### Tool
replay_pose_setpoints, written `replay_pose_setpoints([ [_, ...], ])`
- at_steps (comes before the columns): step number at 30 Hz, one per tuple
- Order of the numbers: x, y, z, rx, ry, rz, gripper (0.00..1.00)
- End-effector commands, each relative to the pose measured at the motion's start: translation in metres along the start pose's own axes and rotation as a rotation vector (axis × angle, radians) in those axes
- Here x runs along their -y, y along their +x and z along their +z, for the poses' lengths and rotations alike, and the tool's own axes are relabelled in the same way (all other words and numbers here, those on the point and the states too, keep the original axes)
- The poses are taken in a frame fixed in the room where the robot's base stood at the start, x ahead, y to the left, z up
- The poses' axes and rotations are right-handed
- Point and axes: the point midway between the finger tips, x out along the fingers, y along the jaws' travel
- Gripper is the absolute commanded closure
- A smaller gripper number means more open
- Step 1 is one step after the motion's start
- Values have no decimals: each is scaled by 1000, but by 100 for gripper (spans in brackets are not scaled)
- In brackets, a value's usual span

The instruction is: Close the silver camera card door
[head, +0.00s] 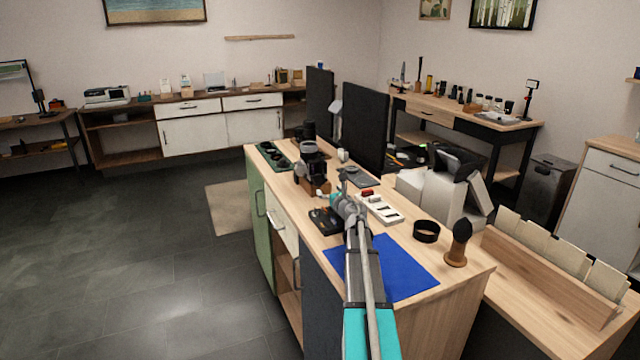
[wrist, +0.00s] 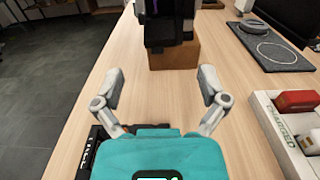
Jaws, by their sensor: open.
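The camera (head: 311,160) stands on a small wooden block (head: 318,187) on the long wooden table. In the wrist view the lower part of the camera (wrist: 168,28) shows dark at the top edge, above the block (wrist: 174,54). The card door cannot be made out in either view. My gripper (wrist: 163,74) is open and empty, its two fingers spread wide over bare tabletop, short of the block. In the head view my gripper (head: 344,200) is just in front of the block and to its right.
A white tray marked CHARGED (wrist: 288,130) holds a red item (wrist: 297,101) at right. A dark tray (head: 324,221) lies beside my gripper at left. A grey pad with a round disc (wrist: 270,48) lies right of the block. A blue mat (head: 408,268) lies under my arm.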

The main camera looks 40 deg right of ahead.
Motion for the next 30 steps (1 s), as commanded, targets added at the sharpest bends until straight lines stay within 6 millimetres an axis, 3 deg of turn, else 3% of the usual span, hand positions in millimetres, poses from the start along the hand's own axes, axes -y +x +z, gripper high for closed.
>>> replay_pose_setpoints([
  [6,0,38,0,0,0,2,7],
  [13,0,64,0,0,0,1,7],
  [29,-1,74,0,0,0,1,7],
  [30,-1,74,0,0,0,1,13],
])
